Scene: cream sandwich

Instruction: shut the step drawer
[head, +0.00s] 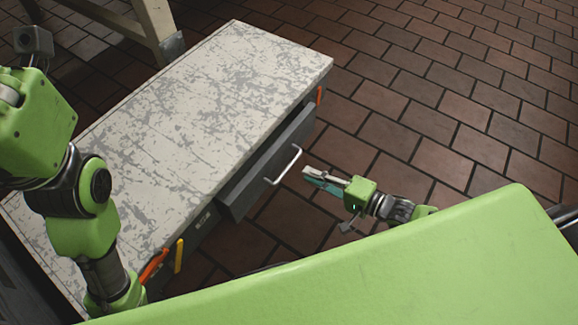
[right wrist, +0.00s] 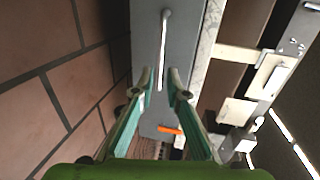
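The step drawer (head: 265,165) is a grey drawer in the long side of a low bench with a worn pale top (head: 200,110). It stands partly out from the bench. Its front carries a pale bar handle (head: 284,166). In the right wrist view the grey drawer front (right wrist: 149,45) and handle (right wrist: 164,50) lie ahead of the fingers. My right gripper (head: 307,174) is just right of the handle in the head view, apparently apart from it. Its teal-lined fingers (right wrist: 161,80) are apart and empty. My left arm shows at the left, but its gripper is not visible.
Orange and yellow handles (head: 178,256) stick out along the bench side. A wooden leg with a metal foot (head: 171,46) stands behind the bench. The brick-tiled floor (head: 440,110) to the right is clear. My green body covers the lower right.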

